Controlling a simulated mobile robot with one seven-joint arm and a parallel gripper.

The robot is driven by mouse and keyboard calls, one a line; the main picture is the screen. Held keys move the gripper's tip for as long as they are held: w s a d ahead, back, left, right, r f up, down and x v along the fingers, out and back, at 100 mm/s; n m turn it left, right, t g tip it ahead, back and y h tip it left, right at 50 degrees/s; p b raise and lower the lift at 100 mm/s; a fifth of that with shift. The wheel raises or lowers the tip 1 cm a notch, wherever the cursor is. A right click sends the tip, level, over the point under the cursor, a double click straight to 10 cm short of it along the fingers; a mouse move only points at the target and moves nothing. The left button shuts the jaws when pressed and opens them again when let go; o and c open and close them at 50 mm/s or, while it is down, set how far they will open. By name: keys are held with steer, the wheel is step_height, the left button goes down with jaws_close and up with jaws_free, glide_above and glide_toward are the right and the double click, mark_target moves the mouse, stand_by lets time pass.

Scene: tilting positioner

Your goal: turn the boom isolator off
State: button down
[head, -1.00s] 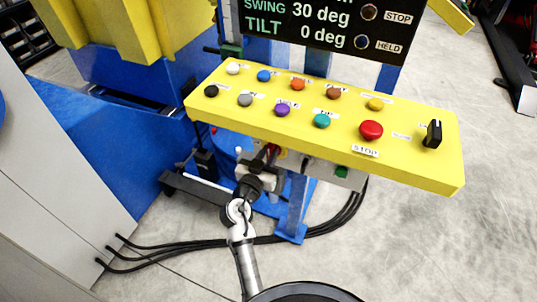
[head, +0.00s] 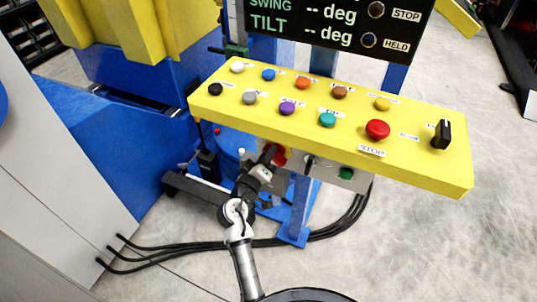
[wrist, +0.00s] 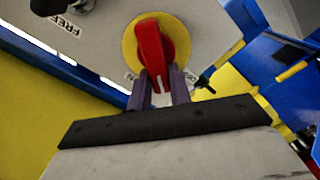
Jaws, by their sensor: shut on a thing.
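The isolator is a red rotary handle (wrist: 150,48) on a round yellow disc (wrist: 178,38), on a grey panel face. In the wrist view the handle stands nearly upright in the picture. My gripper (wrist: 163,88) is shut on its lower end, one finger on each side. A small label beside the disc is partly hidden, so I cannot read it. In the head view the red handle (head: 281,155) shows below the yellow console, with my gripper (head: 269,155) at it. The display (head: 325,28) reads "-- deg" for swing and tilt.
The yellow console (head: 225,115) with several coloured buttons overhangs my gripper. A black knob (wrist: 60,5) by a "FREE" label is near the disc. Black cables (head: 345,220) cross the floor.

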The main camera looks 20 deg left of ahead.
steer(key=shift+a+f+n+p, duration=0.15)
steer(key=shift+n+p, duration=0.15)
steer(key=shift+n, duration=0.95)
steer(key=shift+f+n+p, duration=0.2)
steer(key=shift+n+p, duration=0.05)
steer(key=shift+n, duration=0.95)
steer(key=shift+a+f+n+p, duration=0.15)
steer(key=shift+n+p, duration=0.15)
steer(key=shift+n, duration=0.95)
steer(key=shift+d, duration=0.1)
steer(key=c, duration=1.3)
jaws_free()
steer(key=shift+f, duration=0.1)
steer(key=shift+s, duration=0.1)
